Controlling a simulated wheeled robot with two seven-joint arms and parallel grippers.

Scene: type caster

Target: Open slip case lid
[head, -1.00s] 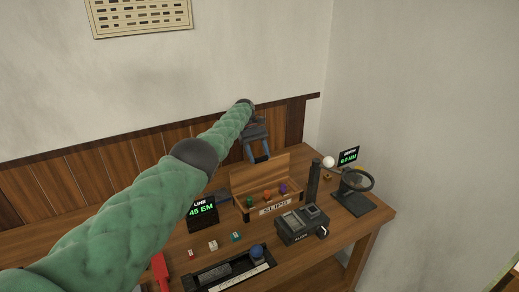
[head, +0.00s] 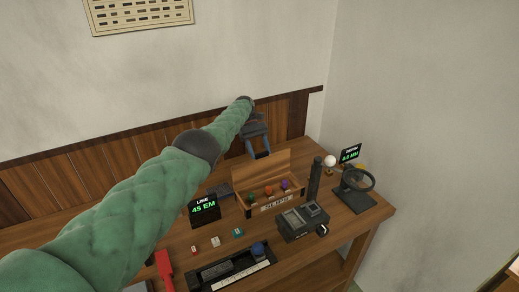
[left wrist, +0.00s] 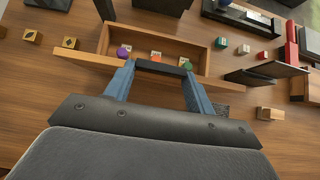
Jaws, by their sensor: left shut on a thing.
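The slip case (head: 268,208) is a wooden box labelled SLIPS on the table, with green, orange and purple knobs inside; it also shows in the left wrist view (left wrist: 192,40). Its wooden lid (head: 250,175) stands raised at the back of the case, and the wrist view shows the lid (left wrist: 85,61) nearly edge-on. My left gripper (head: 260,154) is at the lid's top edge from behind and above. In the wrist view its blue fingers (left wrist: 160,80) flank a dark bar (left wrist: 160,67) at the lid, and it is shut on this handle. My right gripper is not in view.
A LINE display (head: 203,209) stands left of the case. A dark device (head: 302,222) and a black cylinder (head: 315,178) are on the right, with a wheel stand (head: 354,190) beyond. A black tray (head: 230,268) and small blocks lie in front. The wall is close behind.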

